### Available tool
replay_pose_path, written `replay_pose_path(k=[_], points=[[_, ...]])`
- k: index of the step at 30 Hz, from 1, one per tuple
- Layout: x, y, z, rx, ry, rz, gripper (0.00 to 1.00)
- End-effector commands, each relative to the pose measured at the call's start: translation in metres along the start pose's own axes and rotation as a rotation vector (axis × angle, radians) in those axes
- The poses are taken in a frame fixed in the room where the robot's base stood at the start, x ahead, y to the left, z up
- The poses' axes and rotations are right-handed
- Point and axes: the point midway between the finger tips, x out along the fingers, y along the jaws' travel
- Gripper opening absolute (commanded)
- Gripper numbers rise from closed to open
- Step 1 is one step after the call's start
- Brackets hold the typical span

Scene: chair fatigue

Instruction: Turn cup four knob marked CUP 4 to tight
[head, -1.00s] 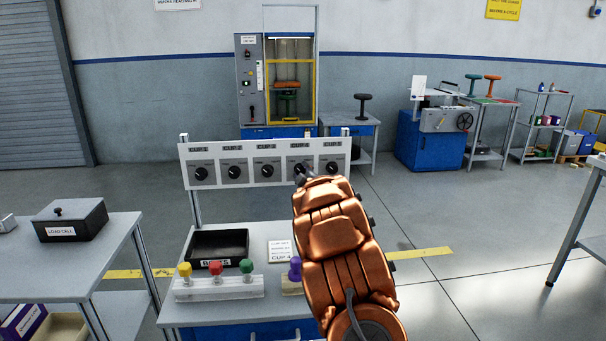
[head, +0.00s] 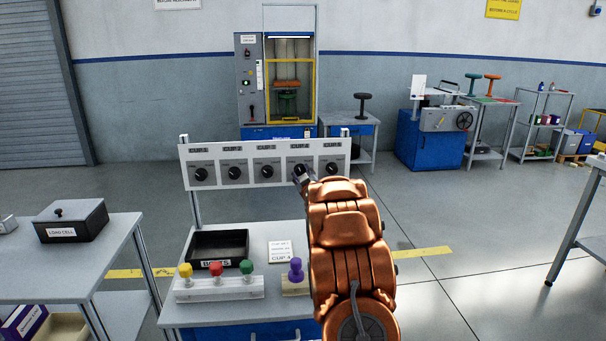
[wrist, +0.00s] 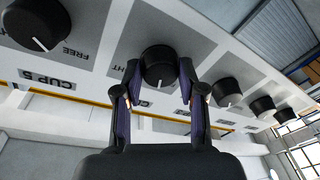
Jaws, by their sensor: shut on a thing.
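The CUP 4 knob (wrist: 160,66) is a round black knob with a white pointer line. My gripper (wrist: 160,72) is shut on it, with one finger on each side. In the wrist view the knob's pointer is toward the picture's bottom, and letters ending in "HT" show to its left. In the head view my gripper (head: 302,176) is at the fourth knob from the left on the white panel (head: 217,176). The CUP 4 label (head: 300,146) shows above; my fingers partly cover the knob there.
The CUP 5 knob (wrist: 37,22) is close beside my left finger in the wrist view. More knobs run to the right. Below the panel, a table holds a black tray (head: 203,262), a rack (head: 190,290) of coloured pegs, and a purple peg (head: 296,270).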

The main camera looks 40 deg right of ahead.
Motion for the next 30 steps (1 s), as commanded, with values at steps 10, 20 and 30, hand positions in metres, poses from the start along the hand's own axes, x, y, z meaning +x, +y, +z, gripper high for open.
replay_pose_path(k=[10,20,30], points=[[0.0,-0.0012,0.0,0.328,0.03,0.043,0.05],[-0.0002,-0.0021,0.0016,0.638,0.058,0.085,0.05],[-0.0003,-0.0027,0.0023,0.925,0.084,0.123,0.05]])
